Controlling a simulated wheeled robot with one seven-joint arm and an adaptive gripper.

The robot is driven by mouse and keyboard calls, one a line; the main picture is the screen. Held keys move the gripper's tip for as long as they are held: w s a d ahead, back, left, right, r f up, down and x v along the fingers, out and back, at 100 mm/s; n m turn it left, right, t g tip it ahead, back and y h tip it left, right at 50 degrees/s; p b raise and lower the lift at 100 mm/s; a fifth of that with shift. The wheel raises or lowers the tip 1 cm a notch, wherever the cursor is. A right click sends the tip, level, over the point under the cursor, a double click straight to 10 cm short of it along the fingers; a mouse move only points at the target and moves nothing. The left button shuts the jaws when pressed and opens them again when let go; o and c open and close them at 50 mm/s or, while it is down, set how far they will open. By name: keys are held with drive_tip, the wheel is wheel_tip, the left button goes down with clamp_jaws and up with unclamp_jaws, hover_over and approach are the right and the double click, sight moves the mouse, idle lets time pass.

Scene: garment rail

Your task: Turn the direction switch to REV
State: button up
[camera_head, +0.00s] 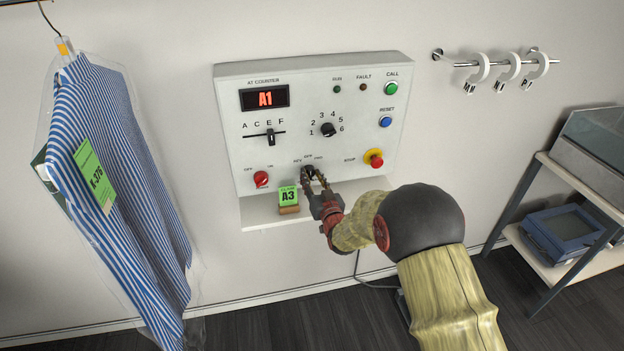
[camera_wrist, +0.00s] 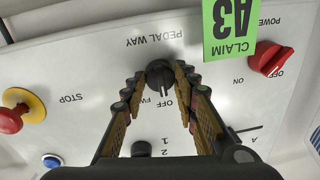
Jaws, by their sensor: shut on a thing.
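The direction switch is a small black knob (camera_head: 309,172) low in the middle of the white control panel, under the small labels REV, OFF and FWD. In the wrist view the black knob (camera_wrist: 160,75) sits between my two fingertips, beside the words PEDAL WAY, which appear upside down. My gripper (camera_head: 314,180) is shut on the knob, one finger on each side. In the wrist view OFF and FWD show between the fingers, while REV is hidden behind a finger.
Close by are a green A3 claim tag (camera_head: 288,195), a red power knob (camera_head: 261,179) and a red stop button (camera_head: 376,161) on yellow. A bagged striped shirt (camera_head: 115,180) hangs at left. A shelf unit (camera_head: 566,246) stands at right.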

drive_tip(key=n+b, duration=0.3)
drive_tip(key=shift+f, duration=0.15)
drive_tip(key=shift+n+b, duration=1.65)
drive_tip(key=shift+n, duration=0.45)
drive_tip(key=shift+r+h, duration=0.2)
drive_tip(key=shift+h, duration=0.2)
drive_tip(key=o, duration=1.2)
drive_tip(key=shift+c, duration=0.2)
drive_tip(key=v, duration=1.2)
drive_tip(key=shift+r, duration=0.15)
